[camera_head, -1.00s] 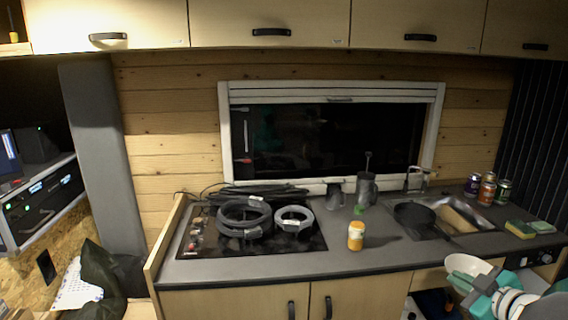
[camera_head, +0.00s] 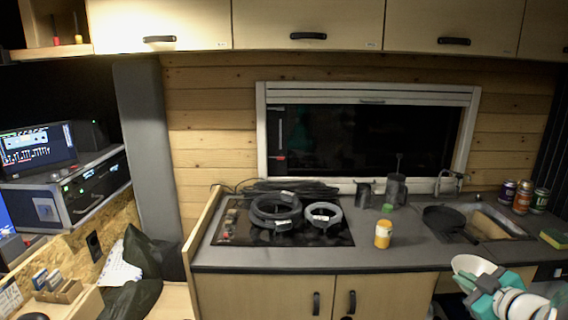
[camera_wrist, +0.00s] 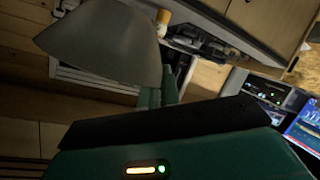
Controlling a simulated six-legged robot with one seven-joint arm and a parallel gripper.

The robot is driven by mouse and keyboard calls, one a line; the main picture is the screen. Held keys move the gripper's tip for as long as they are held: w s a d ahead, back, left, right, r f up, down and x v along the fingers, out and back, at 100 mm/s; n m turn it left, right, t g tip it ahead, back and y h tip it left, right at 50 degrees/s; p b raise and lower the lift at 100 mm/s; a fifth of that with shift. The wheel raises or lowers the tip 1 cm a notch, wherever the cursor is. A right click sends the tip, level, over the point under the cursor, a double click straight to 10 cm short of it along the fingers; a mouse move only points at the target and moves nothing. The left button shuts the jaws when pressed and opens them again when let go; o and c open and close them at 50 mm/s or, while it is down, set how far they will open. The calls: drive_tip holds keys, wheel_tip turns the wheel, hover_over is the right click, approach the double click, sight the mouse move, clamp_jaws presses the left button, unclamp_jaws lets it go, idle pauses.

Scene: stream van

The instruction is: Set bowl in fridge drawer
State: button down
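A white bowl (camera_head: 470,266) is at the lower right of the head view, in front of the counter's edge. It appears tilted. My gripper (camera_head: 476,279), teal and grey, is shut on the bowl's near side. In the wrist view the bowl (camera_wrist: 105,42) fills the upper left, just beyond the dark finger of my gripper (camera_wrist: 170,100). The second finger is mostly hidden there. I cannot clearly make out the fridge drawer; the area below the counter at the right is dark and partly hidden by my arm.
The counter (camera_head: 420,254) holds a stove (camera_head: 335,235) with coiled cables, an orange jar (camera_head: 383,234), a black pan (camera_head: 444,217), a sink and several cans. Cabinet doors (camera_head: 335,298) below it are shut. A device rack (camera_head: 85,190) and dark bags (camera_head: 150,255) are at the left.

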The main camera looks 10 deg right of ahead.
drive_tip(key=w+a+f+y, duration=0.1)
drive_tip(key=w+a+f, duration=0.5)
drive_tip(key=w+a, duration=0.45)
drive_tip(key=w+a+f, duration=0.5)
drive_tip(key=w+a, duration=0.4)
drive_tip(key=a, duration=0.2)
drive_tip(key=a+f, duration=0.9)
drive_tip(key=a, duration=0.5)
wheel_tip(320, 180, down, 11)
drive_tip(key=s, duration=0.1)
drive_tip(key=shift+s+d+f+n, duration=0.15)
drive_tip(key=shift+s+n, duration=0.2)
drive_tip(key=shift+n, duration=0.05)
